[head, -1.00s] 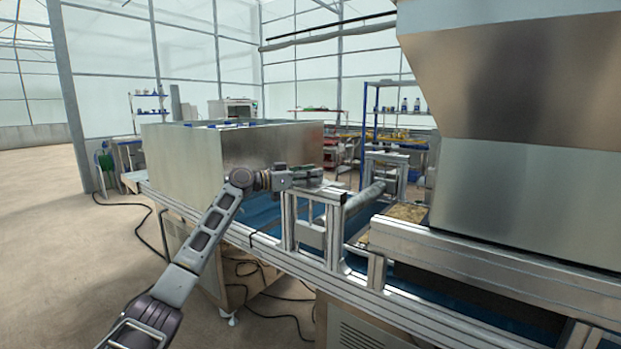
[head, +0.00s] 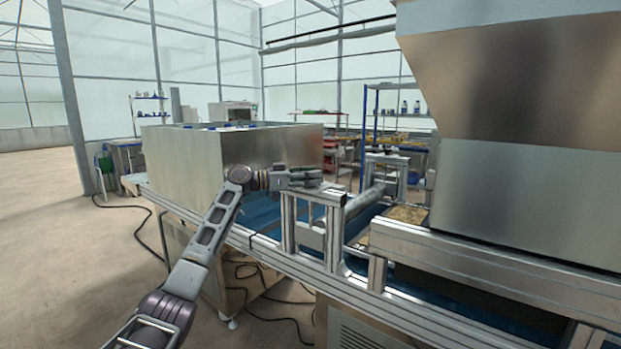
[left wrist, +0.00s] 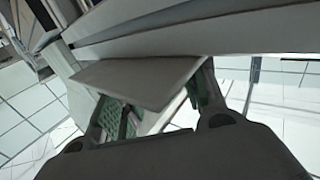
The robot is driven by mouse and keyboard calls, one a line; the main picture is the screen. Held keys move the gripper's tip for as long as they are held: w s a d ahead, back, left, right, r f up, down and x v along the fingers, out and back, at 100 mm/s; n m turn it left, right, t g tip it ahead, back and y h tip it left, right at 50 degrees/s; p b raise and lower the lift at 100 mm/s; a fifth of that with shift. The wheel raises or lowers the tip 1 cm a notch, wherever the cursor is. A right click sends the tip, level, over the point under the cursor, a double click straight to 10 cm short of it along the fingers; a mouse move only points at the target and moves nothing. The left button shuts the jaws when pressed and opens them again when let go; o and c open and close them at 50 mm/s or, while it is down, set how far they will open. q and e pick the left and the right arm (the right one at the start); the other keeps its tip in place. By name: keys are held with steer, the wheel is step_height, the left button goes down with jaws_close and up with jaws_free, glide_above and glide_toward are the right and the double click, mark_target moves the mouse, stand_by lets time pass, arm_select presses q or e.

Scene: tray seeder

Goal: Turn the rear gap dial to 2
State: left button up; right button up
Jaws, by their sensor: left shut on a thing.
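My left gripper (head: 316,177) reaches in from the left to the top of the near aluminium roller frame (head: 289,222). In the left wrist view, its green-padded fingers (left wrist: 160,112) are closed around a part behind a flat grey plate (left wrist: 138,80). I take that part to be the rear gap dial, but its face, marks and setting are hidden by the fingers and the plate. A roller (head: 366,199) runs from this frame to the far frame (head: 385,168). My right gripper is out of view.
A large metal bin (head: 185,165) stands close behind my left arm. A big steel hopper (head: 520,130) fills the right side. The blue conveyor belt (head: 262,213) runs below, edged by an aluminium rail (head: 345,292). Open floor lies at left.

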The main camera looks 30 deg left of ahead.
arm_select(q)
steer(key=o, duration=1.1)
steer(key=shift+c, duration=0.2)
steer(key=v, duration=1.2)
